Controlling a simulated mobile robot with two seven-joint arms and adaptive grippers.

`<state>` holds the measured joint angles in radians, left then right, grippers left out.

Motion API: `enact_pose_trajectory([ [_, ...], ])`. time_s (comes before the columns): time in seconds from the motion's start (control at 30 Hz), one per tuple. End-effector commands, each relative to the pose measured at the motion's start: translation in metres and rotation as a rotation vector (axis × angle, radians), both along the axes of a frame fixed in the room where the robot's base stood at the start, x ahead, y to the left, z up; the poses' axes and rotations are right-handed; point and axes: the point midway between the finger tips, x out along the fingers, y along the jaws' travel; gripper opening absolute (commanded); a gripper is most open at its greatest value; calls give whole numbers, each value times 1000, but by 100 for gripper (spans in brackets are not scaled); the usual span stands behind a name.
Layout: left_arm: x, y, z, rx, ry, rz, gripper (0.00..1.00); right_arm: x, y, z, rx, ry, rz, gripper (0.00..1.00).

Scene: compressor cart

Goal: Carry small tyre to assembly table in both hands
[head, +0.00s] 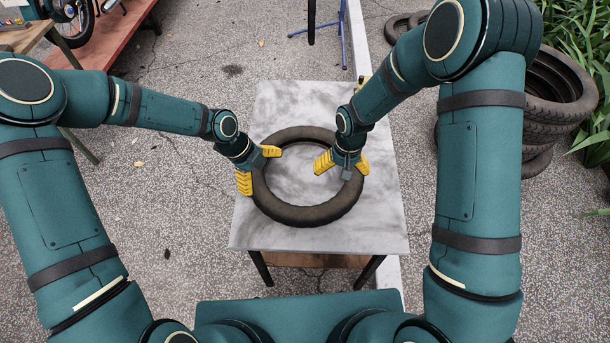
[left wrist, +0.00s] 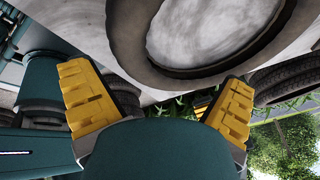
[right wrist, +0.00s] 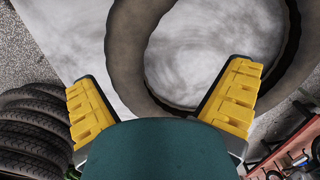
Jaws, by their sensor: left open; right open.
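The small tyre (head: 310,214), a dark ring, lies flat on the grey marbled top of a table (head: 285,100). My left gripper (head: 257,170) is open at the tyre's left side, one yellow finger inside the ring and one outside. My right gripper (head: 343,164) is open at the tyre's right side, its fingers likewise on either side of the rim. The tyre (left wrist: 125,40) shows ahead of the open fingers in the left wrist view. In the right wrist view the tyre (right wrist: 125,50) passes between the open fingers. Contact with the rubber cannot be told.
A stack of larger tyres (head: 552,100) stands at the right by green plants (head: 585,30). A red bench (head: 110,35) with a wheel and a wooden table (head: 25,38) are at the upper left. A blue stand (head: 342,25) is behind.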

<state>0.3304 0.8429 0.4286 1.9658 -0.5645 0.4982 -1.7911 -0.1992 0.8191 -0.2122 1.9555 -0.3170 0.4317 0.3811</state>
Motion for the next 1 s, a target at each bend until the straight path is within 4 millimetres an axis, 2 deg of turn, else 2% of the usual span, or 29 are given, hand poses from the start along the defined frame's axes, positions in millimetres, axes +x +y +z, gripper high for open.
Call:
enact_pose_trajectory([
  [0.03, 14, 8, 0, 18, -61, -130, 100, 13, -2, 3, -36, -5, 2, 100],
  [0.2, 46, 34, 12, 93, -214, -544, 100, 42, -15, 24, -154, -3, -14, 100],
  [0.4, 67, 56, 24, 153, -294, -825, 100, 61, -24, 44, -240, -7, -35, 100],
  [0.53, 71, 62, 27, 168, -308, -889, 100, 64, -26, 49, -259, -7, -43, 100],
  [0.8, 71, 62, 27, 168, -308, -895, 100, 64, -26, 50, -260, -6, -43, 100],
  [1.0, 70, 59, 17, 166, -306, -895, 100, 63, -28, 39, -262, -3, -42, 100],
])
